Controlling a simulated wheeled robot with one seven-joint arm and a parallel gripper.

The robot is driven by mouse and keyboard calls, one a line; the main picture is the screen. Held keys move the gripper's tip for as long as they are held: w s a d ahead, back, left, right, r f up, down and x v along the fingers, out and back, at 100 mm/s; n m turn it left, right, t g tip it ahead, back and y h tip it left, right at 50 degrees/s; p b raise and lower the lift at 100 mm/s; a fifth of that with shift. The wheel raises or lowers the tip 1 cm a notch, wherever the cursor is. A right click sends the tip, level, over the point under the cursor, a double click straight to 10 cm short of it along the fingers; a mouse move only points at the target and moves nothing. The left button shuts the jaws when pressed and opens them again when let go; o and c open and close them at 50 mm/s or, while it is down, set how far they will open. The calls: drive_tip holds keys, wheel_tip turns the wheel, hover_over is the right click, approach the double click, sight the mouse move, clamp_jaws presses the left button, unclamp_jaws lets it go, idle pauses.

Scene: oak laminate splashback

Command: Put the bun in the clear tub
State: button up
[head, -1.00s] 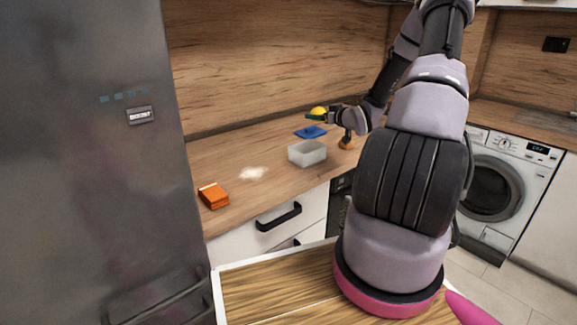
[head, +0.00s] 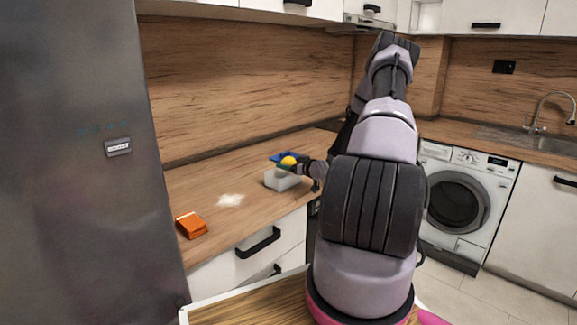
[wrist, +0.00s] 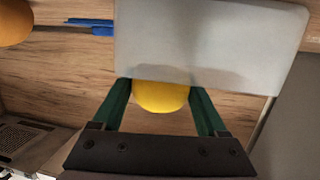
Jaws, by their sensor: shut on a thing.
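The bun (head: 288,161) is a smooth, rounded yellow thing held in my gripper (head: 294,165). In the wrist view the bun (wrist: 161,97) sits between the two green fingers (wrist: 160,92), which are shut on it. The clear tub (head: 274,182) is a pale, box-shaped container on the wooden counter. In the head view the bun appears just above the tub's back right part. In the wrist view the tub (wrist: 210,35) lies directly beyond the fingertips, its near edge meeting the bun in the picture. I cannot tell whether they touch.
A blue flat thing (head: 283,156) lies behind the tub; it also shows in the wrist view (wrist: 92,26). An orange-brown round thing (wrist: 14,22) is at the wrist view's upper left. An orange box (head: 191,225) and a white patch (head: 230,200) are on the counter's left.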

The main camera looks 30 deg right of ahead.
drive_tip(key=shift+f, duration=0.4)
drive_tip(key=shift+f, duration=0.15)
drive_tip(key=o, duration=1.1)
drive_tip(key=shift+s, duration=0.1)
drive_tip(key=shift+c, duration=0.2)
drive_tip(key=shift+o, duration=1)
drive_tip(key=shift+f, duration=0.2)
